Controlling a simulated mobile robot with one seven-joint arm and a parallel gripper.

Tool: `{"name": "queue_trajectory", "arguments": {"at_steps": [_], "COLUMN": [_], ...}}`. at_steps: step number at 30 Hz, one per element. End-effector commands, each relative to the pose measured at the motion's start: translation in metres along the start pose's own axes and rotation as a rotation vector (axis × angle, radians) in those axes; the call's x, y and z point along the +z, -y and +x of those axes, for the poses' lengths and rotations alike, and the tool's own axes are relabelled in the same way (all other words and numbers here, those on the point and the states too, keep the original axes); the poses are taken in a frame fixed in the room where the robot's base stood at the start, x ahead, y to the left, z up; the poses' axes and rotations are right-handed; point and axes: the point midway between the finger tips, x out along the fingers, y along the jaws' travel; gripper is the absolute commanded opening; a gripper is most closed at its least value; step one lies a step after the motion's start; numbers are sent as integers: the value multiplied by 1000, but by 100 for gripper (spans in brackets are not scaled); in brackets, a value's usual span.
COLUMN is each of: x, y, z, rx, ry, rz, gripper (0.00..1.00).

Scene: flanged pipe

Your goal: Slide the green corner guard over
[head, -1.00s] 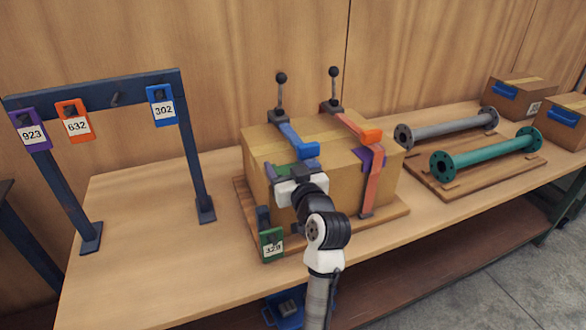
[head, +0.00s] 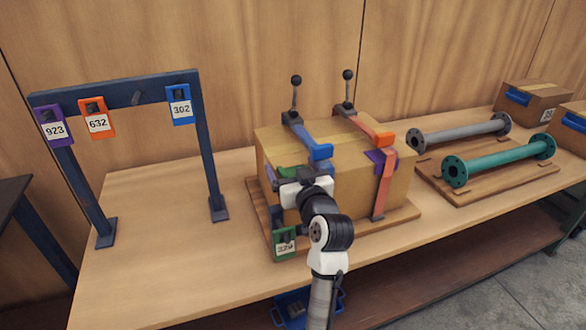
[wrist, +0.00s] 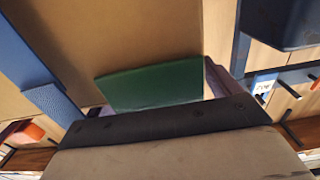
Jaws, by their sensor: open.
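The green corner guard (head: 288,171) is on the top front edge of the cardboard box (head: 345,190), left of the blue strap (head: 312,143). My gripper (head: 304,174) is at the box's front edge, right by the guard, and partly hides it. The jaws are open. In the wrist view the green guard (wrist: 152,84) lies just beyond the dark edge of my gripper (wrist: 165,120). I cannot tell whether they touch. The blue strap (wrist: 50,98) shows at the left there.
An orange strap (head: 378,137) crosses the box over a purple guard (head: 381,160). A green tag (head: 284,244) stands at the box board's front left. A rack (head: 120,92) with tags is at left. Grey (head: 460,132) and green (head: 500,158) flanged pipes lie at right.

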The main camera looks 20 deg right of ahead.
Motion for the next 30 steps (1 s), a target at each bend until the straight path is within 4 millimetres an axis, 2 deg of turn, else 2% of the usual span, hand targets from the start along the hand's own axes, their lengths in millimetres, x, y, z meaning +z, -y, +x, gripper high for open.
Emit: {"name": "queue_trajectory", "arguments": {"at_steps": [5, 8, 21, 25, 30], "x": [1, 2, 2, 1, 0], "y": [0, 0, -1, -1, 0], "z": [-4, -14, -109, -127, -137], "rx": [1, 1, 4, 2, 1], "ry": [-1, -2, -2, -2, 0], "rz": [0, 0, -2, -1, 0], "gripper": [89, 89, 89, 89, 89]}}
